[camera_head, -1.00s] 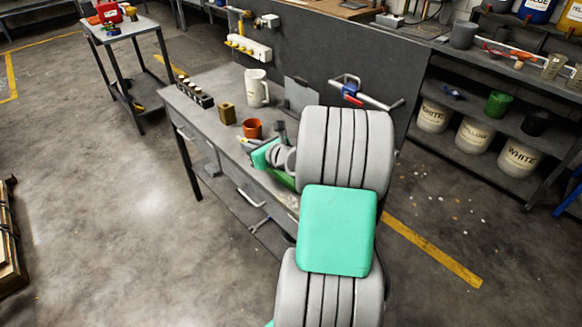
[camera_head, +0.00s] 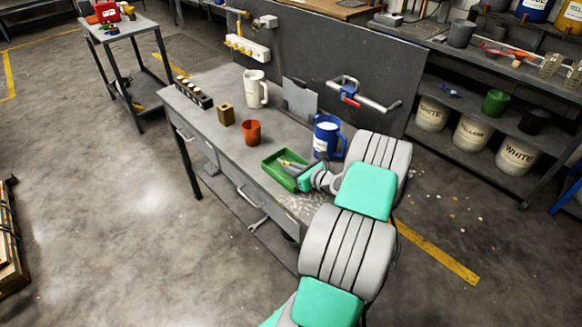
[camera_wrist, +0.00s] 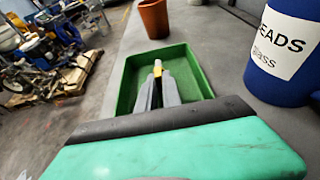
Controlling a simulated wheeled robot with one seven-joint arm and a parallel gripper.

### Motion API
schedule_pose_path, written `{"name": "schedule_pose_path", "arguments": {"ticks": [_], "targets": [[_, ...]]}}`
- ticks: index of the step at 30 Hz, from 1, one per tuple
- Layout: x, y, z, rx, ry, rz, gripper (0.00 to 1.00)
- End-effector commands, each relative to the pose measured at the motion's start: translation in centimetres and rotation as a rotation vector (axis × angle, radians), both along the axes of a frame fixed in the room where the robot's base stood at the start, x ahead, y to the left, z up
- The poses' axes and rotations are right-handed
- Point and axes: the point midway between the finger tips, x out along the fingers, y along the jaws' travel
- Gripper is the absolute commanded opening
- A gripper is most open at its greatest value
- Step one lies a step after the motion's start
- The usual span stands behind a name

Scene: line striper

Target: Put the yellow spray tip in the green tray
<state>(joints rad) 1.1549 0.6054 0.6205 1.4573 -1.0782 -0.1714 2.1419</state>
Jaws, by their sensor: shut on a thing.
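The green tray (camera_head: 269,169) lies on the grey workbench near its front right end. In the wrist view its rim (camera_wrist: 121,88) frames my gripper's fingers. My gripper (camera_wrist: 158,78) is shut on the yellow spray tip (camera_wrist: 158,66), which pokes out between the fingertips. The fingers and the tip are over the tray's inside. I cannot tell how high above the tray floor the tip is. In the head view my gripper (camera_head: 292,164) reaches over the tray from the right, and the tip is too small to make out clearly.
A blue jug (camera_head: 327,140) with a white label stands close behind the tray, near my wrist. An orange-brown cup (camera_head: 251,133) stands to the tray's left. A brass block (camera_head: 226,114), a white jug (camera_head: 255,90) and a dark rack (camera_head: 193,95) are farther left.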

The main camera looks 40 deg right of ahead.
Motion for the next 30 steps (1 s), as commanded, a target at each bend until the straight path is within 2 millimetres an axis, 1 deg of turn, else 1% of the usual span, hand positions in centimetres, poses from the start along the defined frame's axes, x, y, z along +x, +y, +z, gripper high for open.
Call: {"name": "schedule_pose_path", "arguments": {"ticks": [5, 6, 13, 19, 22, 26, 30], "targets": [[0.0, 0.0, -0.3, 0.001, 0.0, 0.0, 0.0], [0.0, 0.0, -0.2, 0.0, 0.0, 0.0, 0.11], [0.0, 0.0, -0.2, 0.001, 0.0, 0.0, 0.3], [0.0, 0.0, -0.2, 0.001, 0.0, 0.0, 0.31], [-0.1, 0.0, 0.1, 0.001, 0.0, -0.001, 0.31], [-2.0, -0.2, 0.6, 0.001, 0.0, -0.004, 0.31], [-5.4, -0.3, 1.8, 0.0, 0.0, -0.006, 0.31]]}}
